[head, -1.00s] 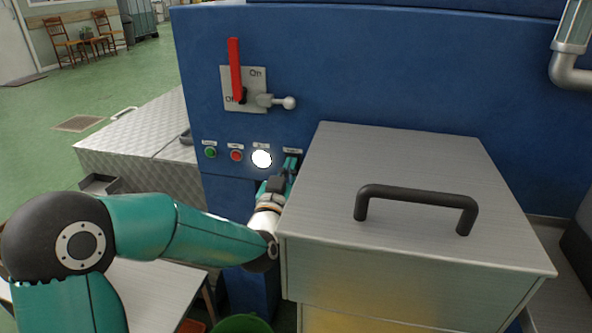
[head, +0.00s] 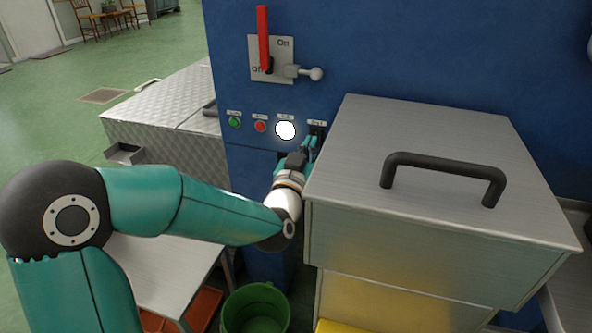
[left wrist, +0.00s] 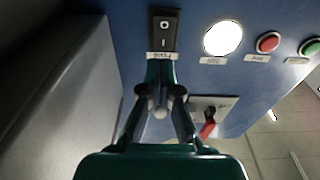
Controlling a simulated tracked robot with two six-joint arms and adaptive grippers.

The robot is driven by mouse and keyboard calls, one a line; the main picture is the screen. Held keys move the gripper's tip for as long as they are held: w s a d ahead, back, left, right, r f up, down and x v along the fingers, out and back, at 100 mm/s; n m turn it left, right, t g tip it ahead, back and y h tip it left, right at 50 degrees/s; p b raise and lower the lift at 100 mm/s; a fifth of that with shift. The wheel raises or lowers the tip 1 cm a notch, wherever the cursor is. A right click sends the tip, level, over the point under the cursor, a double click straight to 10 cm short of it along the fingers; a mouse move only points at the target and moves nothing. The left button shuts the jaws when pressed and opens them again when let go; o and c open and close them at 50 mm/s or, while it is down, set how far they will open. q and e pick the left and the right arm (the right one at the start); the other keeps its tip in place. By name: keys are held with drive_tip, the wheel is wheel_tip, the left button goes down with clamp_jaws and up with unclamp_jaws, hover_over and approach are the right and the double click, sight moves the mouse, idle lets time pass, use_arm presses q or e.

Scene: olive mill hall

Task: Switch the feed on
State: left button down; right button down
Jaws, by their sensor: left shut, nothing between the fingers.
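The feed switch (left wrist: 163,28) is a black rocker marked O and I, with a small label beside it in the left wrist view, which looks upside down. In the head view the switch (head: 317,130) sits at the right end of a row on the blue machine front, partly behind my fingers. My left gripper (head: 310,143) is shut and empty, just below the switch. In the left wrist view its fingertips (left wrist: 161,72) lie close to the label; I cannot tell whether they touch the panel. My right gripper is not in view.
A lit white lamp (head: 285,130), a red button (head: 260,126) and a green button (head: 235,122) share the row. A red lever (head: 263,38) stands upright above. A metal box lid (head: 440,150) lies close on the right. A green bucket (head: 256,308) stands below.

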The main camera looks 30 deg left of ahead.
use_arm(q)
drive_tip(key=r+p+v, duration=0.1)
drive_tip(key=r+v, duration=0.1)
drive_tip(key=v, duration=0.7)
drive_tip(key=shift+s, duration=0.55)
